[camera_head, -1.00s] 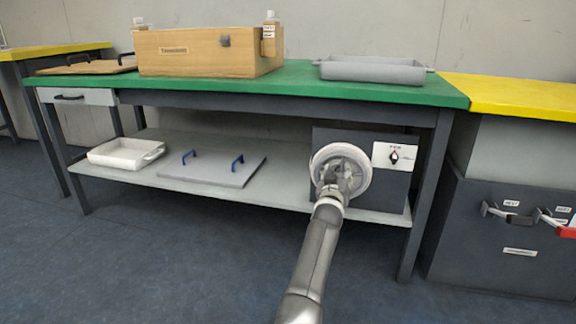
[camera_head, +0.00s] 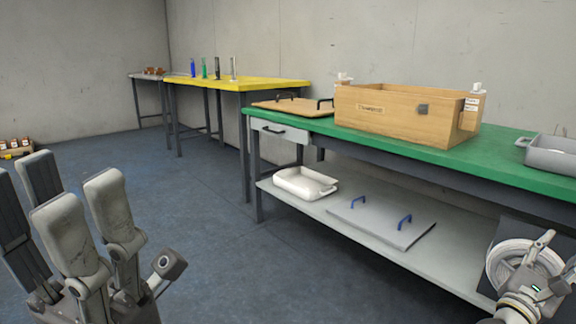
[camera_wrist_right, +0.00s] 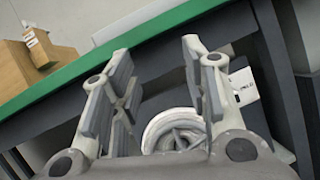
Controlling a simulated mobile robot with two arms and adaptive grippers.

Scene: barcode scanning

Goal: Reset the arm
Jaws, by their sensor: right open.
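My left gripper (camera_head: 75,200) stands at the left of the head view with its fingers pointing up. They are spread apart with nothing between them. My right gripper (camera_head: 545,255) shows at the lower right of the head view, in front of a white round wheel-like part (camera_head: 497,262) near the lower shelf. In the right wrist view my right gripper (camera_wrist_right: 158,52) has its fingers wide apart and empty. The white wheel-like part (camera_wrist_right: 160,122) lies beyond them, partly hidden by the gripper, and I cannot tell whether they touch.
A green-topped table (camera_head: 390,146) holds a wooden box (camera_head: 385,118), bottles (camera_head: 476,95) and a grey tray (camera_head: 550,155). Its lower shelf (camera_head: 385,240) holds a white tray (camera_head: 305,184) and a grey lid (camera_head: 375,222) with blue handles. Open floor (camera_head: 180,210) lies to the left.

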